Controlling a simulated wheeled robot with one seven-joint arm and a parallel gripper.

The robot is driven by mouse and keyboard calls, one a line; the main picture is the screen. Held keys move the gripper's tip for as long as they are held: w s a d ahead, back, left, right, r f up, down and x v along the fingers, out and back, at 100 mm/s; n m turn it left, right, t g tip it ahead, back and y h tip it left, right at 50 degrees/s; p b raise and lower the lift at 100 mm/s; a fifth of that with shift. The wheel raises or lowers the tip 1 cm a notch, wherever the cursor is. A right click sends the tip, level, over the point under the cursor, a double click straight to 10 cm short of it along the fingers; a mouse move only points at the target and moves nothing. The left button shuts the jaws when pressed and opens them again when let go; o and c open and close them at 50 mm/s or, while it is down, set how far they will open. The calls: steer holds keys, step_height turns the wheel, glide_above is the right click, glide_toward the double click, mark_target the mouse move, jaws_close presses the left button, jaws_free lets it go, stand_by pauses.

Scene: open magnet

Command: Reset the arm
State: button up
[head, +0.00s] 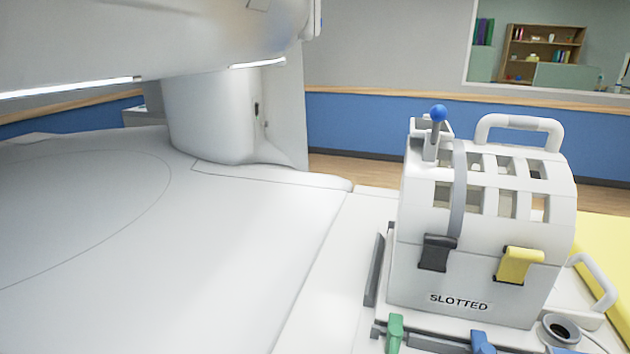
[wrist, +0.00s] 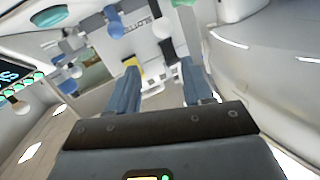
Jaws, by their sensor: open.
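My gripper (wrist: 160,88) shows in the wrist view with its two blue-grey fingers spread apart. Nothing is between the fingers. My gripper and arm are not in the head view. Beyond the fingers, the wrist view shows the white slotted box (wrist: 140,42), tilted in the picture and some way off. In the head view the slotted box (head: 440,278) stands at the right, with a blue-knobbed lever (head: 438,113) on top and a black latch (head: 437,253) and a yellow latch (head: 519,265) on its front.
A large white magnet housing (head: 150,40) overhangs the wide white bed (head: 170,240) on the left. A green clip (head: 394,334) and a blue clip (head: 482,342) sit in front of the box. A yellow surface (head: 608,250) is at the far right. The bed's top is clear.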

steer(key=s+d+f+n+g, duration=0.1)
steer(key=s+d, duration=0.1)
steer(key=s, duration=0.6)
steer(key=s+d+f+n+g, duration=0.1)
steer(key=s+d, duration=0.1)
steer(key=s, duration=0.6)
steer(key=shift+n+y, duration=0.4)
steer(key=shift+s+f, duration=0.1)
stand_by(0.7)
